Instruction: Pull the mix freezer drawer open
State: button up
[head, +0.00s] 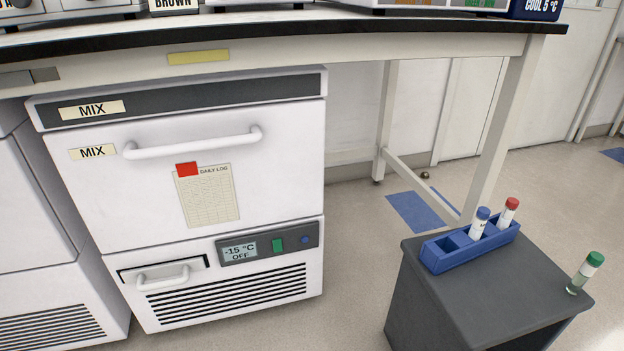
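The MIX freezer (272,120) is a white under-bench unit at the left, with two MIX labels. Its large drawer front (128,205) looks closed, flush with the body. A white bar handle (195,143) runs across the upper part of that front. A red-topped daily log sheet (208,196) is fixed below the handle. The panel display (239,252) reads -15 °C OFF, beside a green switch and a blue button. A smaller handle (163,278) sits on a small panel at the lower left. My gripper is not in view.
A bench (300,45) with a dark top stands over the freezer. A dark grey stand (432,300) at the lower right bears a blue rack (437,259) with blue- and red-capped tubes, and a green-capped tube (586,272). The floor between freezer and stand is clear.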

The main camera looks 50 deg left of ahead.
aim_at(147, 181)
jog(key=u, duration=3.15)
jog(key=k, duration=0.55)
jog(key=u, duration=0.85)
jog(key=i, duration=0.7)
jog(key=z, duration=0.7)
jog(key=i, duration=0.45)
jog(key=z, duration=0.45)
